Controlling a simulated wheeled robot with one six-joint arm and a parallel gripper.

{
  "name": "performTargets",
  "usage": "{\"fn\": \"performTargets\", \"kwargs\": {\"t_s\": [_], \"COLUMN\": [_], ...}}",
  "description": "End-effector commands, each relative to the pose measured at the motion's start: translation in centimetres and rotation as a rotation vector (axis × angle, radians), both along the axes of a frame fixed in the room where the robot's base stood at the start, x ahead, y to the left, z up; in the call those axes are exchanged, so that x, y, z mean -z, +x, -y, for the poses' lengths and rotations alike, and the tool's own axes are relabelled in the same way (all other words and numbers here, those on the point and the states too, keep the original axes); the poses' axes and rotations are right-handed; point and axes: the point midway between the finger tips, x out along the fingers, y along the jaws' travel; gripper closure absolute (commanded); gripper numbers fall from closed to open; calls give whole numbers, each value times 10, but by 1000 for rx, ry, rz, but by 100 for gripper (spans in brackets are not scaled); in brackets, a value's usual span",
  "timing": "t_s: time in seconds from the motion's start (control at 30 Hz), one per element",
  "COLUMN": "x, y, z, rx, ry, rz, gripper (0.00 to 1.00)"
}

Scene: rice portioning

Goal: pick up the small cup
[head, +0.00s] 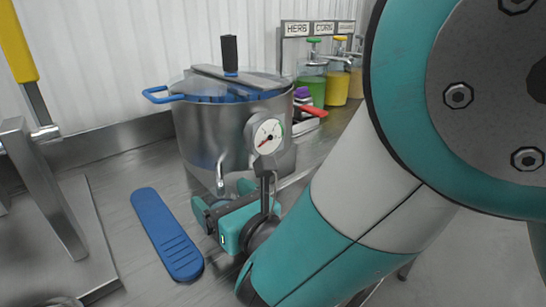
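I cannot make out a small cup in the head view. My gripper (224,198) is low in front of a large steel pot (195,140), near the metal spout (220,174) on the pot's front. Its two teal fingertips stand apart, and I see nothing held between them. My arm comes in from the right and hides the counter behind and below it.
The pot has a blue-handled lid (230,85) and a round gauge (264,133). A blue flat handle-like piece (166,235) lies left of my gripper. A metal stand with a yellow lever (18,45) is at far left. Pump bottles (312,82) stand behind the pot.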

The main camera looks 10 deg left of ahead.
Motion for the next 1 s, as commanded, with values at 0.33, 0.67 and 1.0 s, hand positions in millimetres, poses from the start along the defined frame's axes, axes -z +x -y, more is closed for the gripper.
{"fn": "performTargets", "kwargs": {"t_s": [0.33, 0.67, 1.0], "x": [0, -4, -30], "y": [0, 0, 0], "z": [0, 0, 0], "rx": [-1, -1, -1], "ry": [1, 1, 2], "rz": [1, 1, 1], "gripper": [72, 72, 72]}}
